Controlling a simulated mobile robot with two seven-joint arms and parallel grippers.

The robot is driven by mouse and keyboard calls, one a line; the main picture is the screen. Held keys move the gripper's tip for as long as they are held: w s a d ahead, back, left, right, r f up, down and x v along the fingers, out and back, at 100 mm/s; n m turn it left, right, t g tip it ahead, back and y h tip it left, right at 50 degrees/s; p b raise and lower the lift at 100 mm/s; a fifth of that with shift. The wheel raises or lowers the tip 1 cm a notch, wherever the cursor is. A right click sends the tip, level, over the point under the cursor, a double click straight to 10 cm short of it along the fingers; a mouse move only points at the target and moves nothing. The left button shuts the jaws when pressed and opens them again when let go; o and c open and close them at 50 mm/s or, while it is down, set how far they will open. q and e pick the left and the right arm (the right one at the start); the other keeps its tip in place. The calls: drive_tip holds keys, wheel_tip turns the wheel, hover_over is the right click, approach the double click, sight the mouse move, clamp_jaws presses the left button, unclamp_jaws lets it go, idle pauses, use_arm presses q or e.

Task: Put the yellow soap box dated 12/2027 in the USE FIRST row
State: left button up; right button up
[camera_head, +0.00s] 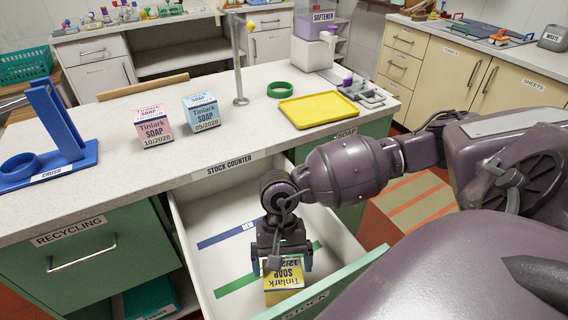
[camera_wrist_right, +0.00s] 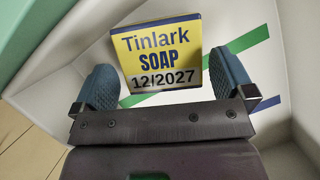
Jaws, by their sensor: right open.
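The yellow soap box (camera_head: 284,283) reads "Tinlark SOAP 12/2027" and stands in the open drawer, between the green strip and the drawer's front wall. My right gripper (camera_head: 282,266) is open, pointing down just over the box. In the right wrist view the box (camera_wrist_right: 161,52) shows between and beyond the two blue-grey fingertips; I cannot tell whether they touch it. The drawer floor has a blue strip (camera_head: 225,236) with a small label towards the back and a green strip (camera_head: 236,283) nearer the front. No USE FIRST wording is readable. My left gripper is not in view.
The drawer's front wall (camera_head: 330,283) is close to the gripper. On the counter above stand a pink soap box (camera_head: 153,127) dated 10/2028, a blue one (camera_head: 201,112) dated 05/2028, and a yellow tray (camera_head: 318,111). The drawer floor around the blue strip is clear.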

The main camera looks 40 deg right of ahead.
drive_tip(key=v, duration=0.6)
drive_tip(key=shift+r, duration=0.1)
drive_tip(key=shift+w+d+r, duration=0.15)
drive_tip(key=shift+w+r, duration=0.05)
drive_tip(key=shift+r, duration=0.45)
